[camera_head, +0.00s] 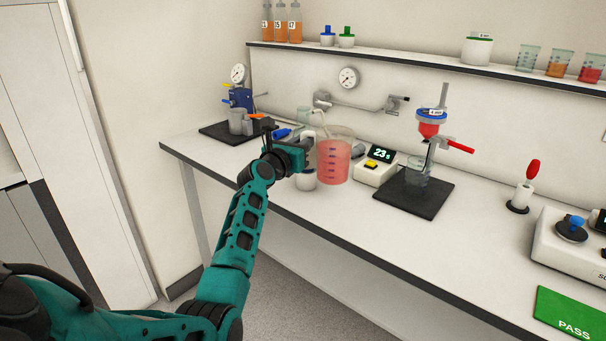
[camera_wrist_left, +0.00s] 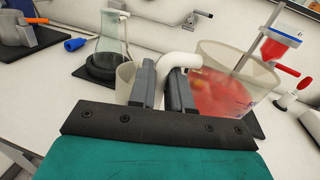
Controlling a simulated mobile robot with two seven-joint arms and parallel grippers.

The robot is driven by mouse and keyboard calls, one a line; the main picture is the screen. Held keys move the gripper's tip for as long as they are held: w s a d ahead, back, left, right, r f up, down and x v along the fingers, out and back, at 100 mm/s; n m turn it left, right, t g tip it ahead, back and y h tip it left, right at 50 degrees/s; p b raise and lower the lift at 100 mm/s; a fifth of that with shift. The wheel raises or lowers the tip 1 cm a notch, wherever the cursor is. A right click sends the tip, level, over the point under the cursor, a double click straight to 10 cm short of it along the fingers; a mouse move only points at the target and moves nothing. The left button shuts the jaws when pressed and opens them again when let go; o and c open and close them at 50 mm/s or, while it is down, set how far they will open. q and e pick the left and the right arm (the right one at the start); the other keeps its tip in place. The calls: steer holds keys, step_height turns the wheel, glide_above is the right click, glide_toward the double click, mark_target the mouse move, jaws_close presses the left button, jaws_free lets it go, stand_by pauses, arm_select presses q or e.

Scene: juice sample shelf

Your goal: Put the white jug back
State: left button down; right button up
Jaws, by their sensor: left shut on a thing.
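A translucent jug (camera_head: 333,163) with red liquid, dark level marks and a whitish rim is at the left part of the bench. It also shows in the left wrist view (camera_wrist_left: 232,95), to the right of the fingers. My left gripper (camera_head: 303,152) is shut on its white handle (camera_wrist_left: 180,62), which passes between the two fingers. The jug looks roughly upright; I cannot tell whether its base touches the bench. The fingers hide part of the handle. My right gripper is in neither view.
A white cup (camera_head: 305,181) stands close below my left gripper. A flask (camera_wrist_left: 108,55) stands behind it. A scale (camera_head: 376,167) reading 23 and a filter stand on a black base (camera_head: 413,194) are to the right. The bench front (camera_head: 400,245) is clear. The shelf (camera_head: 420,68) holds bottles and beakers.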

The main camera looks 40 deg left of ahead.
arm_select(q)
step_height(320, 180, down, 8)
steer(key=b, duration=0.3)
steer(key=shift+r, duration=0.2)
steer(key=c, duration=1.5)
jaws_free()
steer(key=shift+f, duration=0.3)
steer(key=o, duration=0.4)
steer(key=shift+o, duration=0.2)
steer(key=shift+r, duration=0.1)
